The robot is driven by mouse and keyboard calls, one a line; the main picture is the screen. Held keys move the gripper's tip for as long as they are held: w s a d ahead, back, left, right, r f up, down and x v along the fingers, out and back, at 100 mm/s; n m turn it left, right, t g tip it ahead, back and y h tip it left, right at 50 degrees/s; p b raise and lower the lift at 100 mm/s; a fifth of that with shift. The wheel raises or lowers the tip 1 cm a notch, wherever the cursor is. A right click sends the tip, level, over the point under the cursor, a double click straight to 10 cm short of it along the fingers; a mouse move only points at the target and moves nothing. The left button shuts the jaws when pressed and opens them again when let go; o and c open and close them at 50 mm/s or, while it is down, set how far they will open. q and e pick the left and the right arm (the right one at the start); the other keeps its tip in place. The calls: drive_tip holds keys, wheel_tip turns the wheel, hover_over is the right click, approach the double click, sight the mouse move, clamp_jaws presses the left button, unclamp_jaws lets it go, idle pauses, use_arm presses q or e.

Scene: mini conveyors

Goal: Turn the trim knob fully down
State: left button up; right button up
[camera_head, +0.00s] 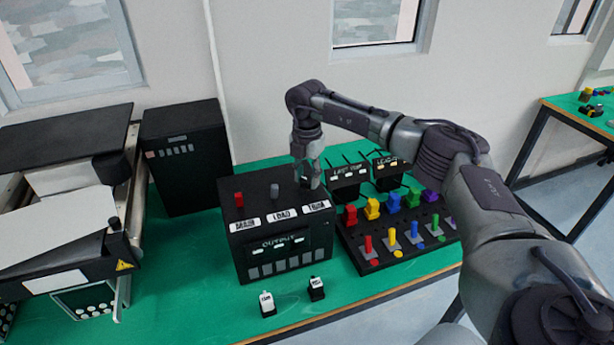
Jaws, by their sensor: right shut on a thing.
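A black control box (243,258) stands on the green table, with labels along its top front edge that seem to end in "LOAD" and "TRIM". A red knob (239,200) stands at the left of its top, and a grey knob (275,190) in the middle. My right gripper (309,180) points down at the top's right end, behind the "TRIM" label (316,206). It is shut on the trim knob, which the fingers mostly hide, so its setting cannot be read. My left gripper is out of view.
A black rack (372,262) with several coloured pieces stands right of the box, below my right arm. Two small labelled boxes (350,190) stand behind it. Two small switches (267,304) lie in front. A tall black box (185,155) and a conveyor (60,215) are at left.

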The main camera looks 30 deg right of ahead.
drive_tip(key=n, duration=0.4)
drive_tip(key=shift+n+b, duration=0.3)
drive_tip(key=shift+b, duration=0.05)
drive_tip(key=n, duration=0.3)
drive_tip(key=shift+n, duration=0.3)
drive_tip(key=n+b, duration=0.1)
drive_tip(key=n, duration=0.3)
drive_tip(key=shift+r+n, duration=0.1)
drive_tip(key=shift+n, duration=0.2)
drive_tip(key=n, duration=0.3)
drive_tip(key=shift+n, duration=0.3)
drive_tip(key=n+b, duration=0.1)
drive_tip(key=n, duration=0.5)
drive_tip(key=shift+w, duration=0.1)
drive_tip(key=n, duration=0.6)
drive_tip(key=shift+r, duration=0.1)
drive_tip(key=o, duration=0.9)
drive_tip(key=shift+o, duration=1.2)
